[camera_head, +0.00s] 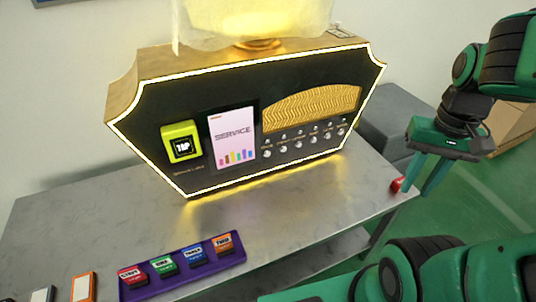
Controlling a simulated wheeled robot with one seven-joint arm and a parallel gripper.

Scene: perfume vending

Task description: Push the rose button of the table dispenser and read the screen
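The table dispenser (235,180) is a dark, gold-cased machine with a glowing outline, standing on the grey table. Its screen (233,138) reads "SERVICE" above several coloured bars. Several small round buttons (297,141) sit in a row beneath a gold wavy panel, with labels too small to read. I cannot tell which one is the rose button.
A yellow-framed "TAP" pad (182,142) is left of the screen. A purple tray (130,291) of coloured labelled blocks lies at the table's front. A small red object (397,184) is at the table's right edge, by a fingertip. The table (300,205) is clear before the dispenser.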

